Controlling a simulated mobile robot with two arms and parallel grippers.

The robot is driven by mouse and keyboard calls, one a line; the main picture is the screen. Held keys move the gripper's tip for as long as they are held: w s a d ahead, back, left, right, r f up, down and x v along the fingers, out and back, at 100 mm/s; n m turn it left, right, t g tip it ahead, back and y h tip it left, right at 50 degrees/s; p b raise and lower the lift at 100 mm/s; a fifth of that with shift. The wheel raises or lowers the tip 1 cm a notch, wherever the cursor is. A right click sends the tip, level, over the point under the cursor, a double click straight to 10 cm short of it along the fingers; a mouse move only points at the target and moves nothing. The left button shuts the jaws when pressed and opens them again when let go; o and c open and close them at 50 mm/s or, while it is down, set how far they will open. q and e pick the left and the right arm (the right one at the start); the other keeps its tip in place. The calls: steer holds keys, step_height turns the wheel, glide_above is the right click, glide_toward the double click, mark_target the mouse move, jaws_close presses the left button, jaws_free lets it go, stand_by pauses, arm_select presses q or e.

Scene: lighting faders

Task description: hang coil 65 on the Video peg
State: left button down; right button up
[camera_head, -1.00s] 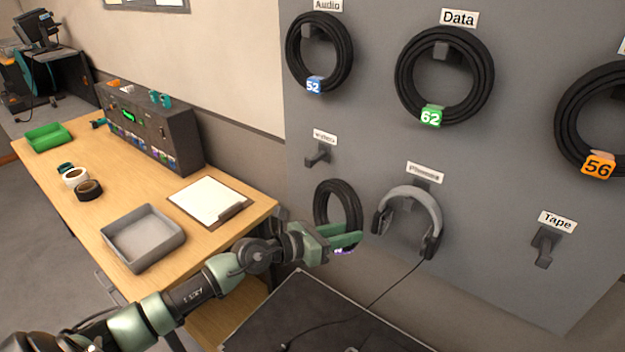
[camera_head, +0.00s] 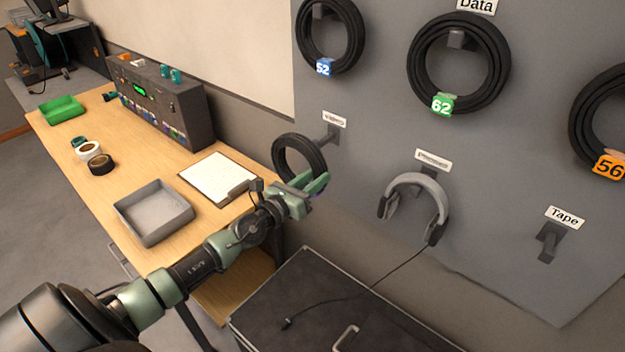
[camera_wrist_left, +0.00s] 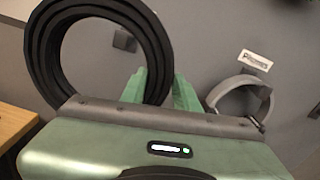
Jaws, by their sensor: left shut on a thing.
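A black cable coil (camera_head: 283,148) hangs upright from my left gripper (camera_head: 316,184), which is shut on its lower rim. Its number tag is hidden. The Video peg (camera_head: 331,137) is on the grey wall panel, under its white label (camera_head: 334,119). In the head view the peg is just right of the coil's upper rim. In the left wrist view the peg (camera_wrist_left: 124,40) shows through the ring of the coil (camera_wrist_left: 42,45), above my left gripper (camera_wrist_left: 160,90). I cannot tell whether the peg's tip is inside the ring. My right gripper is out of view.
Headphones (camera_head: 435,190) hang to the right of the coil. Coil 52 (camera_head: 332,62) and coil 62 (camera_head: 500,65) hang above; coil 56 (camera_head: 585,130) is far right. The Tape peg (camera_head: 549,245) is empty. A grey tray (camera_head: 154,222) and clipboard (camera_head: 218,178) lie on the desk.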

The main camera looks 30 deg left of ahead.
arm_select(q)
steer(key=shift+w+d, duration=0.2)
steer(key=shift+w, duration=1.25)
steer(key=w+b, duration=0.1)
steer(key=w, duration=0.2)
steer(key=w+d+b, duration=0.1)
steer(key=w, duration=0.2)
steer(key=w+b, duration=0.1)
steer(key=w, duration=0.2)
steer(key=shift+d+f+b, duration=0.15)
steer(key=shift+f+b, duration=0.1)
steer(key=shift+b, duration=0.15)
steer(key=shift+s+f+b, duration=0.1)
steer(key=shift+f+b, duration=0.75)
steer(key=shift+f, duration=0.05)
